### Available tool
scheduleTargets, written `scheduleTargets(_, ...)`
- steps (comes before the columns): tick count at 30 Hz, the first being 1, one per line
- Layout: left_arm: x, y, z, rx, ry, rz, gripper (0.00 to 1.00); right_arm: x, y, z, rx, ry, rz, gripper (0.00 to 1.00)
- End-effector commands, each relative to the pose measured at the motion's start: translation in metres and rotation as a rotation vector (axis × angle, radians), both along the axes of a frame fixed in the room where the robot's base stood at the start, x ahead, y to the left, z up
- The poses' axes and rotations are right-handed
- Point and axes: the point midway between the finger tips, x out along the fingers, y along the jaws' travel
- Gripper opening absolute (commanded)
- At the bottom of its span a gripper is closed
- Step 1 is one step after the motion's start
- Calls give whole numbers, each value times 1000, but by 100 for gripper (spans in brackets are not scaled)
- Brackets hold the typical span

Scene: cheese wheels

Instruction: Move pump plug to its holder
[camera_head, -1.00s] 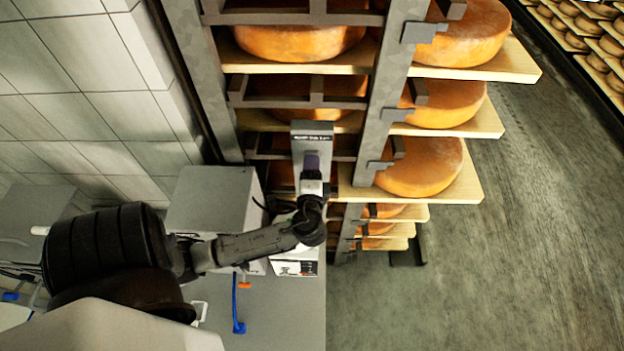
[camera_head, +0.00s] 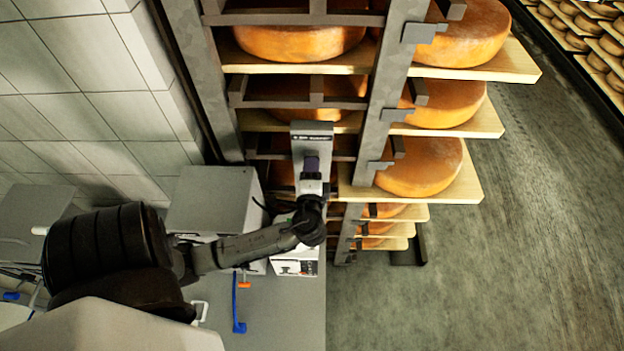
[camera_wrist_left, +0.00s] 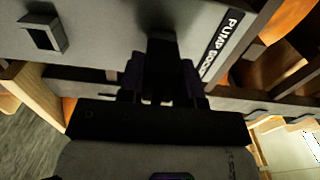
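A grey upright panel (camera_head: 312,132) with a dark label strip stands in front of the cheese rack. In the left wrist view the panel (camera_wrist_left: 110,20) carries a label (camera_wrist_left: 222,45) starting with "PUMP" and a square socket-like holder (camera_wrist_left: 45,34) at the upper left. My left gripper (camera_head: 311,163), with purple-dark fingers, is right at the panel. In the wrist view its fingers (camera_wrist_left: 162,80) close around a dark block, which looks like the pump plug (camera_wrist_left: 162,52). The block meets the panel face; whether it is seated there I cannot tell. My right gripper is out of view.
Rack posts and shelves with cheese wheels (camera_head: 420,166) stand close behind and right of the panel. Open floor lies to the right.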

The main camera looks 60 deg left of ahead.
Motion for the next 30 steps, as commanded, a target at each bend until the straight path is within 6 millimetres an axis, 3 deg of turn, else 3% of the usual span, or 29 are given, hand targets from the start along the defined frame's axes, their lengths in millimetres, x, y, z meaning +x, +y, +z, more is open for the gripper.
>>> scheduleTargets(8, 0, 0, 0, 0, 0, 0, 3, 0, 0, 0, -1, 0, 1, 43)
scheduleTargets(30, -8, -16, 0, -1, 0, 0, 3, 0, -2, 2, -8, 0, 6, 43)
